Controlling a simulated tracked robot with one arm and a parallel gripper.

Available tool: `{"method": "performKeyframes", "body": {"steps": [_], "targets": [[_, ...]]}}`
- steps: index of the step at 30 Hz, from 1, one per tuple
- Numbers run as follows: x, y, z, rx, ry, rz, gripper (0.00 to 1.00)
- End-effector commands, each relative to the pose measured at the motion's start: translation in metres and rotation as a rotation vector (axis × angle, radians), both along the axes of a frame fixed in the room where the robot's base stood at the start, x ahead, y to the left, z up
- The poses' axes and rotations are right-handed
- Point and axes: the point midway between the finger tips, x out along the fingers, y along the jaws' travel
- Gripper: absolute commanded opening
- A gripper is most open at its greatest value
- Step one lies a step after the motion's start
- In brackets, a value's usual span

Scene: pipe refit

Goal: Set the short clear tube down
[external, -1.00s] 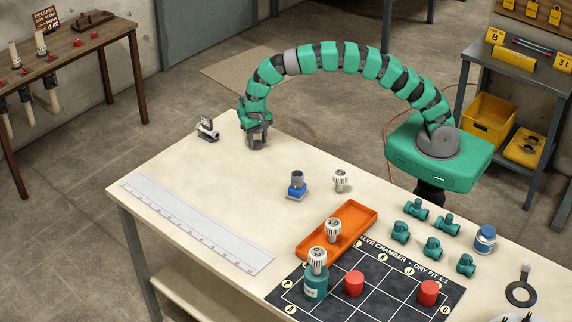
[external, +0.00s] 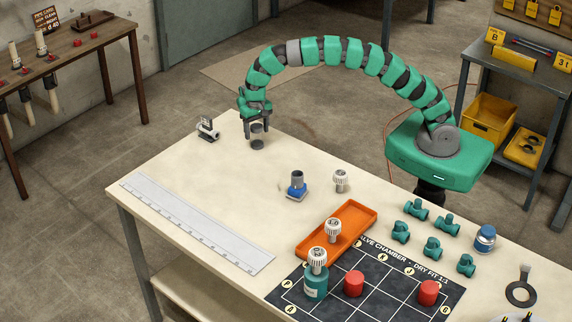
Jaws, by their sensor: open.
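The short clear tube (external: 257,143) stands upright on the back left part of the pale workbench (external: 220,185). It looks grey and see-through, with darker rims. My gripper (external: 257,122) is open just above the tube, with its fingers pointing down at either side of the tube's top. Whether a finger still touches the tube is too small to tell.
A small grey metal fitting (external: 208,129) stands left of the tube. A blue-based part (external: 297,186), a white ribbed fitting (external: 341,180) and an orange tray (external: 310,247) lie further right. A long ruler (external: 195,225) lies in front. The bench around the tube is clear.

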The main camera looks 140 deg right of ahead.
Motion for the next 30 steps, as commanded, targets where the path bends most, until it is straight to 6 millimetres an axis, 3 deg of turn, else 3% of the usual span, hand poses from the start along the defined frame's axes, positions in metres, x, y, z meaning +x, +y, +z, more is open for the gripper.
{"method": "performKeyframes", "body": {"steps": [3,9,15,25,28,30], "targets": [[0.001,0.001,0.026,0.001,0.0,0.003,0.64],[0.001,0.001,0.059,0.001,0.0,0.001,0.64],[0.0,0.001,0.076,0.004,0.002,0.001,0.64],[0.001,0.002,0.08,0.001,0.0,0.005,0.64],[0.012,0.01,0.091,-0.018,-0.018,0.041,0.64],[0.027,0.022,0.11,-0.05,-0.046,0.096,0.64]]}}
